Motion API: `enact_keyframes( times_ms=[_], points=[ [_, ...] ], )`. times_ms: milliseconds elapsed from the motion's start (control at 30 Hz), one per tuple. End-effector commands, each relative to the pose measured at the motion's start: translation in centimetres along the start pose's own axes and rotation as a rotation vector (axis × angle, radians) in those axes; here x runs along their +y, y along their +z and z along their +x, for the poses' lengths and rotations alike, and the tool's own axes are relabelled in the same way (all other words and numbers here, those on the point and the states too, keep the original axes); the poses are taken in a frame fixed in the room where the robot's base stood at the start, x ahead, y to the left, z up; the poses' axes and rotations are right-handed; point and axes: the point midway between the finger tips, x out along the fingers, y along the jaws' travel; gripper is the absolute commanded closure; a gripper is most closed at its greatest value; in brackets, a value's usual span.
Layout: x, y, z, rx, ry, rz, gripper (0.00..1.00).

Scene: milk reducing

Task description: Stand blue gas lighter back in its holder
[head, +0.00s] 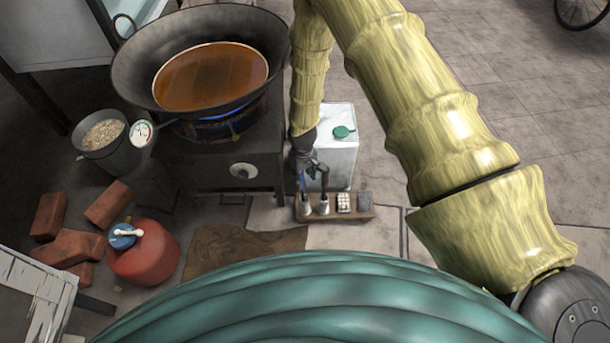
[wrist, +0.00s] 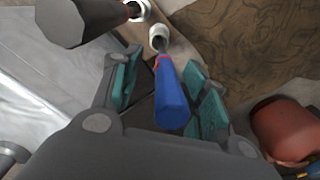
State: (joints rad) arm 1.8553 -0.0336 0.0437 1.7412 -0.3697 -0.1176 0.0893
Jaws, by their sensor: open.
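The blue gas lighter (wrist: 172,95) lies between the teal pads of my gripper (wrist: 162,80) in the wrist view. Gaps show on both sides of it, so the jaws are open around it. Its thin metal end points into the mouth of a small white holder cup (wrist: 158,37) and appears to be inside it. How deep it sits cannot be told. In the head view, my gripper (head: 303,158) is above the small board; the lighter shows as a small blue strip (head: 302,181) above the left cup (head: 306,206).
A black-handled tool (head: 321,176) stands in the cup beside it. Small boxes (head: 343,202) share the board (head: 333,217). A white can (head: 343,150) stands behind. The stove with a hot pan (head: 133,70) is left. A red gas cylinder (head: 145,255) and bricks (head: 108,204) lie farther left.

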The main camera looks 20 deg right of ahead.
Motion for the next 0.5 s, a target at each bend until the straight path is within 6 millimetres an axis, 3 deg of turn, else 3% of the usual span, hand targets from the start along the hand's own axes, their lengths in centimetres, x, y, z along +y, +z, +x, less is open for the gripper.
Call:
enact_keyframes(
  times_ms=[233,500],
  points=[
    [0.0,0.0,-1.4,0.0,0.0,0.001,0.56],
    [0.0,-0.1,-5.3,0.002,0.0,0.0,0.56]
  ],
)
